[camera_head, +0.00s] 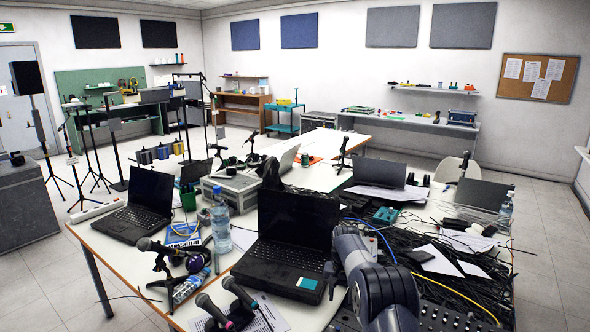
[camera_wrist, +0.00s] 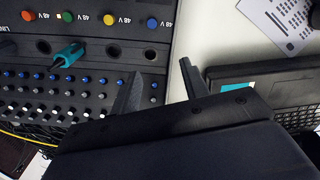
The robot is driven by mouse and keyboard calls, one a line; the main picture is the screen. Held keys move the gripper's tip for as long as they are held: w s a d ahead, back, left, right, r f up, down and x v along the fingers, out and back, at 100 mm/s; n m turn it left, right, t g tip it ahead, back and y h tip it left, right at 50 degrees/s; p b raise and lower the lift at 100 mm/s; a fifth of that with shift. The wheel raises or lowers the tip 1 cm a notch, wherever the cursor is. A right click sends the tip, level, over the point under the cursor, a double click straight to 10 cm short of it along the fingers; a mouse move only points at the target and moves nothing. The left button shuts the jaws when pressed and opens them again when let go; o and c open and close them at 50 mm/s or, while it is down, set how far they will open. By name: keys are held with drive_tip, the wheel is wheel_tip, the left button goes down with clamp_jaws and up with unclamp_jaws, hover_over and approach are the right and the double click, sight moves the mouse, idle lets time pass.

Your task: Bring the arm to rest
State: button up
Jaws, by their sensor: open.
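My gripper (camera_wrist: 160,82) shows in the wrist view with its two dark fingers apart and nothing between them. It hangs over the table by the edge of an audio mixer (camera_wrist: 85,82), with bare white tabletop (camera_wrist: 215,35) beyond the fingertips. In the head view, part of my arm (camera_head: 370,280) rises at the lower right of the table, beside the front laptop (camera_head: 290,240). My gripper cannot be made out there.
In the wrist view, a teal plug (camera_wrist: 68,55) sits on the mixer, and a laptop (camera_wrist: 290,95) and paper sheet (camera_wrist: 285,20) lie right. In the head view, tangled black cables (camera_head: 450,255), a water bottle (camera_head: 221,222) and microphones (camera_head: 240,293) crowd the table around my arm.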

drive_tip(key=shift+w+d+f+b, duration=0.1)
drive_tip(key=shift+d+f+b, duration=0.25)
drive_tip(key=shift+f, duration=0.45)
drive_tip(key=shift+w+d+f+b, duration=0.1)
drive_tip(key=shift+d+f+b, duration=0.3)
drive_tip(key=shift+f, duration=0.4)
drive_tip(key=shift+w+d+f+b, duration=0.1)
drive_tip(key=shift+d+f+b, duration=0.25)
drive_tip(key=shift+f, duration=0.45)
drive_tip(key=shift+s, duration=0.1)
